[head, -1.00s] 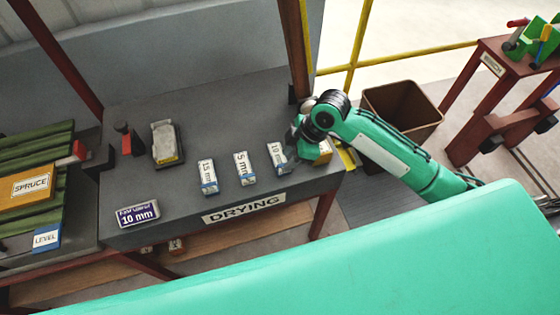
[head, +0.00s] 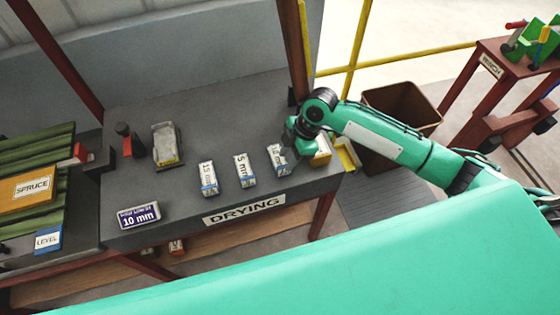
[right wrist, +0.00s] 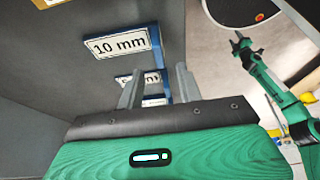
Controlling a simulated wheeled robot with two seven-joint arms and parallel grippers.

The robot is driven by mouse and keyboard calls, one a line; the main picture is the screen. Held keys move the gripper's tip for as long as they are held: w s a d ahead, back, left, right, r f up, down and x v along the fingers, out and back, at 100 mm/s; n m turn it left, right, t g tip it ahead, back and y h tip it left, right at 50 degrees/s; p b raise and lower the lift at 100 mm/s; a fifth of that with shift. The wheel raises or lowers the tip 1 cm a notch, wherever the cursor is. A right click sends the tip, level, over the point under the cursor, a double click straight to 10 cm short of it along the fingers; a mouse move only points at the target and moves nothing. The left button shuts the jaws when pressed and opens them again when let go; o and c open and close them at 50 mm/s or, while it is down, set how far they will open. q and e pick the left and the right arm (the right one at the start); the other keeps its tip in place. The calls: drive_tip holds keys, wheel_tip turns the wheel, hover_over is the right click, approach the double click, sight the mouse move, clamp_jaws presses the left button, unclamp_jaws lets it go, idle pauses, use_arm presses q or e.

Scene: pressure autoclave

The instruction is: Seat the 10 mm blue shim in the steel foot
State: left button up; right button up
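The 10 mm shim (head: 276,158), a white label over a blue body, lies at the right of the row on the dark bench. In the right wrist view its "10 mm" label (right wrist: 120,42) and blue edge show just beyond my fingertips. My right gripper (head: 290,150) is just right of this shim in the head view. In the right wrist view its two fingers (right wrist: 159,72) stand apart with nothing held between them. A green arm in that view, apparently my left, ends in a small gripper (right wrist: 238,40); its opening is unclear. I cannot identify the steel foot with certainty.
The 5 mm shim (head: 245,170) and 15 mm shim (head: 208,178) lie left of the 10 mm one. A grey block (head: 166,143) stands farther back. A blue "10 mm" sign (head: 139,215) is at the front left. A yellow block (head: 321,150) sits at the right edge.

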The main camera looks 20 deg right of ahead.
sight(284, 166)
drive_tip(key=x, duration=0.1)
drive_tip(key=p+x, duration=0.1)
drive_tip(key=x, duration=0.2)
drive_tip(key=shift+d+f+p, duration=0.25)
drive_tip(key=shift+f+p, duration=0.05)
drive_tip(key=shift+f, duration=0.25)
drive_tip(key=shift+a+f, duration=0.1)
drive_tip(key=shift+f, duration=0.2)
clamp_jaws()
